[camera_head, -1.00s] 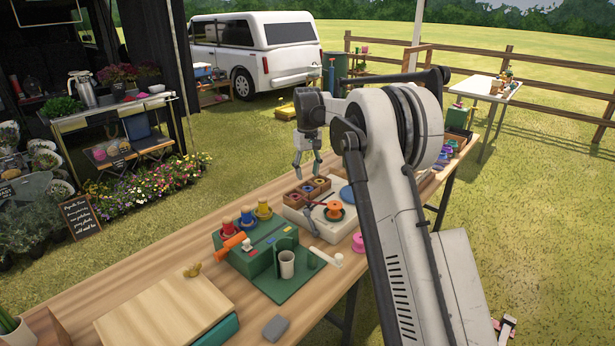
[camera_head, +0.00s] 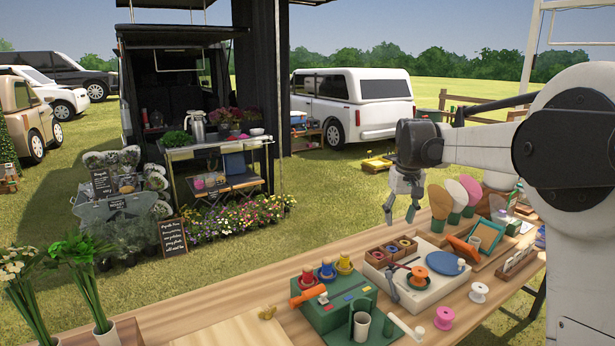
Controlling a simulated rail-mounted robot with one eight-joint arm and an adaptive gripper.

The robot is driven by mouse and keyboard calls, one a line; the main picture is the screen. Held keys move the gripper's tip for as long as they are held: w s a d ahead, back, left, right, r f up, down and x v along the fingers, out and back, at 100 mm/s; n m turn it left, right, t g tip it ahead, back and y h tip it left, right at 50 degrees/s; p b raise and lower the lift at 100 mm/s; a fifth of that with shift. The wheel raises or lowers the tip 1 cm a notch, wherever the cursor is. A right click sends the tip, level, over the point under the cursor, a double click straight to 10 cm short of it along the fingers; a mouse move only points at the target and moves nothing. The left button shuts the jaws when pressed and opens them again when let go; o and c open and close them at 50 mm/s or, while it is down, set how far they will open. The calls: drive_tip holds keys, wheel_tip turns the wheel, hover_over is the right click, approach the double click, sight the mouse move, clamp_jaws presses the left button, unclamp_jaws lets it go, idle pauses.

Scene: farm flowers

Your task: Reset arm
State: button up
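My gripper (camera_head: 402,208) hangs fingers-down from the arm on the right side of the view. Its two fingers are apart and nothing shows between them.
The wooden table (camera_head: 240,302) carries a green spool stand (camera_head: 333,308), a white device with an orange spool (camera_head: 420,277) and paddle-shaped things (camera_head: 456,197). Flower vases (camera_head: 104,331) stand at the left. A stall (camera_head: 215,150) and a white car (camera_head: 352,105) are behind.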

drive_tip(key=s+a+r+t, duration=0.1)
drive_tip(key=s+a+r, duration=0.15)
drive_tip(key=s, duration=0.75)
drive_tip(key=s+a+r+t, duration=0.1)
drive_tip(key=s+r+t, duration=0.15)
drive_tip(key=s, duration=0.85)
drive_tip(key=s+a+f+t, duration=0.1)
drive_tip(key=s+f, duration=0.3)
drive_tip(key=s, duration=0.5)
drive_tip(key=s+a+f+m+t, duration=0.1)
drive_tip(key=s+f, duration=0.3)
drive_tip(key=s, duration=0.6)
